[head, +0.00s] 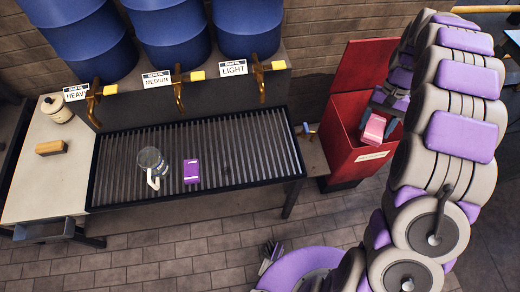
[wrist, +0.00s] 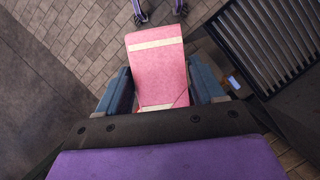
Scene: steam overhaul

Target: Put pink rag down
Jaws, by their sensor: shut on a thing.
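The pink rag (head: 374,128) is a folded pink block with a pale stripe. In the head view it hangs in front of the red bin at the right. My gripper (head: 384,106) is shut on it, with the arm coming from the right. In the wrist view the pink rag (wrist: 157,70) sits between the two blue-grey fingers of my gripper (wrist: 160,92). Tiled floor shows behind it there.
The red bin (head: 340,158) has its lid (head: 362,68) raised. Left of it is a slatted bench (head: 240,130) with a glass jug (head: 152,164) and purple box (head: 191,171). Blue drums (head: 165,35) with labelled taps stand behind. Tiled floor (head: 200,255) in front is mostly clear.

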